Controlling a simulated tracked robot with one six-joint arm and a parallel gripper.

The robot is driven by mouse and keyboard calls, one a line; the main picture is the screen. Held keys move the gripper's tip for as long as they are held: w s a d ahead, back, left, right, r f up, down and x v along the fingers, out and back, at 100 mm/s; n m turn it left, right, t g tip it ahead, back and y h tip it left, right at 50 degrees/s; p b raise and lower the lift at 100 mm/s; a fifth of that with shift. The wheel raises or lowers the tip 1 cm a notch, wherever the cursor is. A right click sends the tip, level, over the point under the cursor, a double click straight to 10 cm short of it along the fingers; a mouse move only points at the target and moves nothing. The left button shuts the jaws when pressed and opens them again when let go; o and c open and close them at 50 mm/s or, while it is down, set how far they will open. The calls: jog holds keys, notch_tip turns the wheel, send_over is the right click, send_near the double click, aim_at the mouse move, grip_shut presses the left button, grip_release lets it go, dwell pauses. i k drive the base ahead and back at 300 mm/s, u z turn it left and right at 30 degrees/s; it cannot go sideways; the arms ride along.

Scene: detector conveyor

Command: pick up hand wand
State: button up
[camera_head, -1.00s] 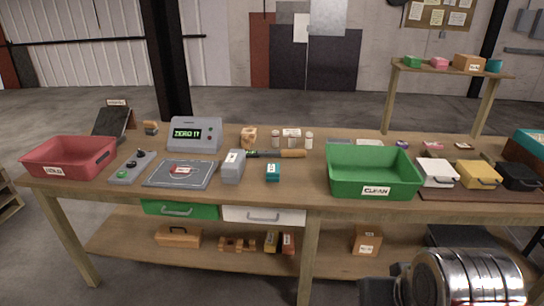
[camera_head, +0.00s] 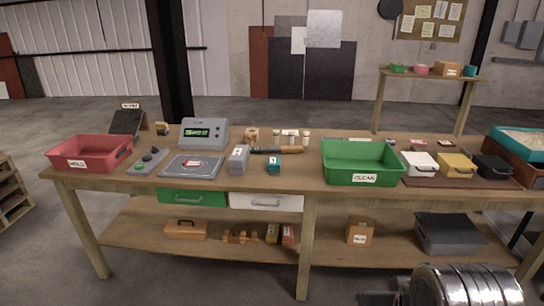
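The hand wand (camera_head: 288,151) appears to be the long tool lying on the workbench (camera_head: 300,180), with a dark end on the left and an orange-brown handle on the right. My gripper is not in view. Only a shiny metal part of my own arm shows at the bottom right, well in front of the bench and apart from the wand.
Several small bottles (camera_head: 291,137) stand behind the wand. A red bin (camera_head: 90,153) is at the bench's left end, near a grey mat (camera_head: 192,166) and a display console (camera_head: 204,133). White, yellow and black cases stand at right. Open floor lies in front of the bench.

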aim_at(283, 148)
jog(key=u, duration=0.4)
jog(key=i, duration=0.5)
jog(key=u, duration=0.95)
jog(key=i, duration=1.7)
jog(key=z, duration=0.7)
jog(key=i, duration=0.75)
jog(key=z, duration=0.55)
